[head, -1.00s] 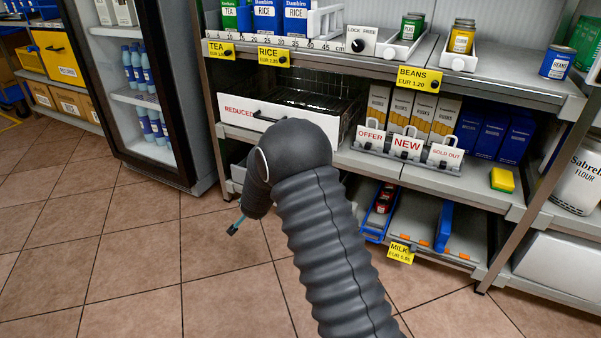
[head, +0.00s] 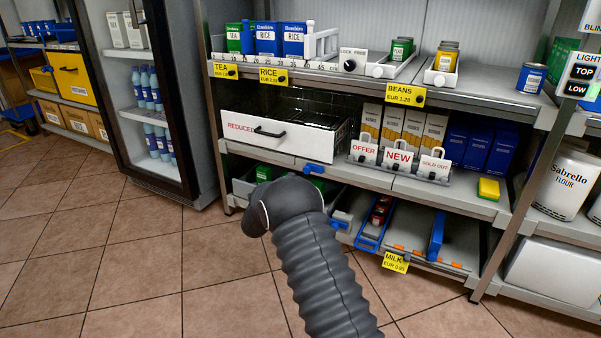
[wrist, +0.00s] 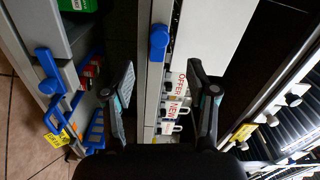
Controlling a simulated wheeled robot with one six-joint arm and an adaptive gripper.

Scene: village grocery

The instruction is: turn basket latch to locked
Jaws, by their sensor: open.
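The white-fronted "REDUCED" basket (head: 272,132), with a black handle, sits in the middle bay under the top shelf. A black round knob (head: 349,64) on a white plate marked LOCK and FREE is on the top shelf's edge, above and right of the basket. Its pointer is too small to read. A blue lever (head: 318,170) is on the shelf edge below the basket; it seems to show in the wrist view too (wrist: 158,42). My gripper (wrist: 163,82) is open and empty, its fingers apart before the shelf edge. In the head view my arm hides it.
OFFER, NEW and SOLD OUT tags (head: 398,160) stand on the shelf right of the basket. A glass-door fridge (head: 125,100) stands left. The tiled floor (head: 150,270) before the shelves is clear.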

